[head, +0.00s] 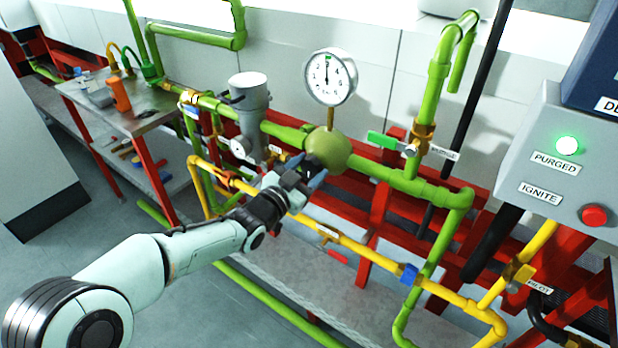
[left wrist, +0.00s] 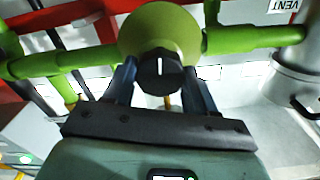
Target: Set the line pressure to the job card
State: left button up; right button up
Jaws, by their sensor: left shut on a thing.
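The regulator is a round olive-green body (head: 328,150) on the green pipe, with a dark knob facing me. In the left wrist view the black knob (left wrist: 160,66) shows a white line, roughly upright. My left gripper (head: 303,174) is shut on the knob, one finger on each side of it. The white dial gauge (head: 331,77) stands above the regulator. Its dark needle appears to point nearly straight up, close to a green mark at the top; its digits are too small to read surely. I cannot make out a job card. My right gripper is out of view.
A green-handled valve (head: 386,141) is right of the regulator. A yellow pipe (head: 355,247) with a red lever (head: 336,257) runs below. A grey panel (head: 560,165) has a lit green PURGED lamp (head: 568,145) and red IGNITE button (head: 594,215). A bench (head: 140,122) stands left.

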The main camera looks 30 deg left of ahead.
pick_arm(q)
jog(key=o, duration=1)
jog(key=shift+o, duration=0.2)
jog(key=s+a, duration=0.1)
jog(key=s, duration=1.2)
jog(key=shift+s, duration=0.2)
